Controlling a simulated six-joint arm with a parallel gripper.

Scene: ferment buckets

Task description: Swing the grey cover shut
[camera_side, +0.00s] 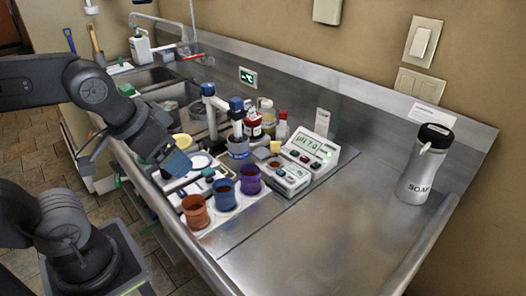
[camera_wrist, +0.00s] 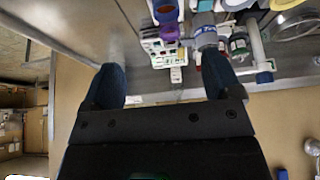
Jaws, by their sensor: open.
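Orange (camera_side: 195,212), blue (camera_side: 224,195) and purple (camera_side: 250,180) buckets stand in a row on a white tray near the counter's front edge. I cannot make out a grey cover for certain in either view. My gripper (camera_side: 176,163) hangs above the tray's left part, behind the buckets in the side view, and hides what lies under it. The purple bucket (camera_wrist: 170,32) and the blue bucket (camera_wrist: 165,12) show at the top there.
A pH meter (camera_side: 310,148) with a smaller box (camera_side: 288,178) stands right of the buckets. Behind are a labelled grey-blue container (camera_side: 238,149) and several bottles. A soap bottle (camera_side: 424,170) stands far right. The steel counter (camera_side: 330,225) is bare at the front right.

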